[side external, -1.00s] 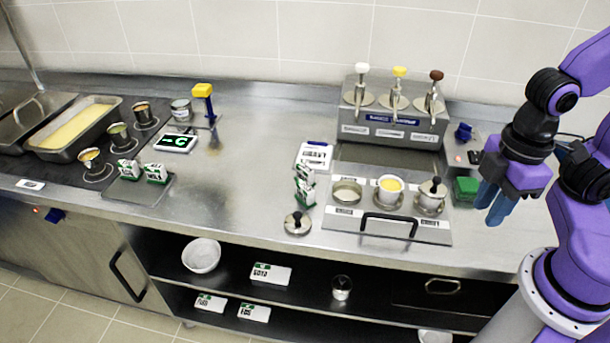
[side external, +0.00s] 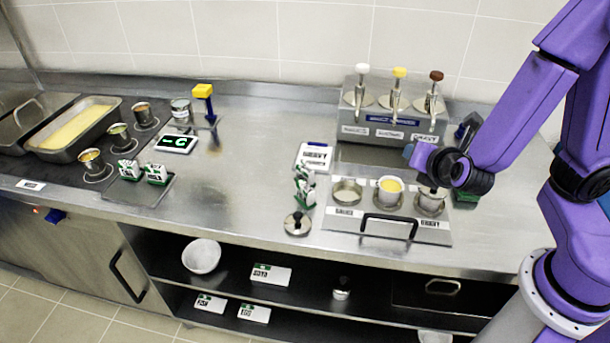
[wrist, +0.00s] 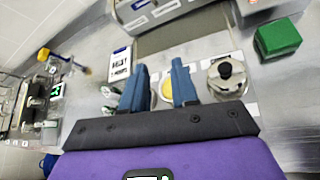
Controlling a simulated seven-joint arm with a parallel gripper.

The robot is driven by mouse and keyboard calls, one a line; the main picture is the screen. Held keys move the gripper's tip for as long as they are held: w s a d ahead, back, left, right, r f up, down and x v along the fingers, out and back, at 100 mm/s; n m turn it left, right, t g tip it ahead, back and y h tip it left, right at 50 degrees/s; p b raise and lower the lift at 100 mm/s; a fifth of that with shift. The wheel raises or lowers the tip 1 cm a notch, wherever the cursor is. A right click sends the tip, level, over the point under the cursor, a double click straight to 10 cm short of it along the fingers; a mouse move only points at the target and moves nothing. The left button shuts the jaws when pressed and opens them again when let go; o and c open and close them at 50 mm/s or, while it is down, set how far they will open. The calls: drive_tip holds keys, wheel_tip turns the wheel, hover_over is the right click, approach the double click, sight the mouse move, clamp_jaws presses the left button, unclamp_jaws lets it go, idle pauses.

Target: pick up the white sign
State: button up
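A white sign with dark lettering (side external: 314,157) lies on the steel counter left of the pump dispenser. It also shows in the wrist view (wrist: 120,66), left of my fingers. My gripper (wrist: 160,68) has its two blue fingers apart, with nothing held between them. It is above the row of inset pots, to the right of the sign and apart from it. In the side view my wrist hides most of the gripper and its fingertips.
A pump dispenser (side external: 392,115) stands behind the pots. Small green-and-white cartons (side external: 304,186) and a loose lid (side external: 298,224) are in front of the sign. A green block (wrist: 277,38) sits at the right.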

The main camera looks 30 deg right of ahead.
drive_tip(key=w+a+f+n+t+y, duration=0.3)
drive_tip(key=a+n+y, duration=0.1)
drive_tip(key=a+n, duration=0.25)
drive_tip(key=n+y, duration=0.4)
drive_tip(key=n, duration=0.1)
approach(311, 173)
drive_tip(key=x, duration=0.9)
clamp_jaws()
